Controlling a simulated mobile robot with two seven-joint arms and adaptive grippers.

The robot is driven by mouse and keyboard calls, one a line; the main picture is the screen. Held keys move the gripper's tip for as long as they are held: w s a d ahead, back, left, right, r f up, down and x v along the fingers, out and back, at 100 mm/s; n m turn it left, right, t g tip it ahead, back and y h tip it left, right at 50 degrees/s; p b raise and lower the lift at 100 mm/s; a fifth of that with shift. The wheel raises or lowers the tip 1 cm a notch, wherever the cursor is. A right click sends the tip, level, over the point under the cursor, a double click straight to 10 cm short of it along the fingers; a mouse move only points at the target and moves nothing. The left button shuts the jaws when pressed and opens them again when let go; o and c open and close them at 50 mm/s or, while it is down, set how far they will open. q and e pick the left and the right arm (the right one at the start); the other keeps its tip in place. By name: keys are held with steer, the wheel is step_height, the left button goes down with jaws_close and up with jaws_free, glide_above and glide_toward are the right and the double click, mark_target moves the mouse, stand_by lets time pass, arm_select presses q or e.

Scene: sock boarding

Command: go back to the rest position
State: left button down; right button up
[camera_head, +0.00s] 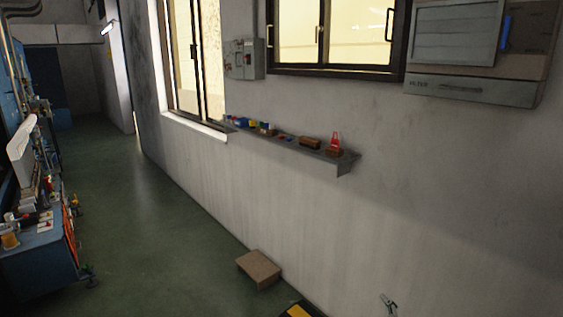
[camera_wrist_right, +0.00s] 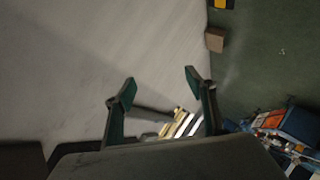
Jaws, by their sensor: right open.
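My right gripper (camera_wrist_right: 160,84) is open in the right wrist view, its two dark fingers spread apart with nothing between the tips. Beyond the fingers are the pale wall and the dark green floor. In the head view, a small greenish gripper tip (camera_head: 389,303) shows at the bottom edge in front of the wall, likely my right gripper. My left gripper is in neither view. No sock or sock board can be made out in either view.
A cardboard box (camera_head: 258,269) lies on the floor by the wall, near a yellow and black item (camera_head: 300,311). A narrow shelf (camera_head: 290,146) with small items juts from the wall. A cluttered blue bench (camera_head: 40,262) stands left. The green floor (camera_head: 150,225) between is clear.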

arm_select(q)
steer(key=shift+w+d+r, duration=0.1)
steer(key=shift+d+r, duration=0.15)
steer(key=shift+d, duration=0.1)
arm_select(e)
steer(key=s+a+f+m+y, duration=0.1)
steer(key=s+f, duration=0.4)
steer(key=s, duration=0.4)
steer(key=s+a+f+m+g+y, duration=0.1)
steer(key=s+a+f+m, duration=0.1)
steer(key=s+f, duration=0.3)
steer(key=s+a+f+m+g+y, duration=0.1)
steer(key=s+f, duration=0.4)
steer(key=s, duration=0.8)
steer(key=shift+a+f+y, duration=0.25)
steer(key=shift+f+y, duration=0.05)
steer(key=shift+y, duration=0.3)
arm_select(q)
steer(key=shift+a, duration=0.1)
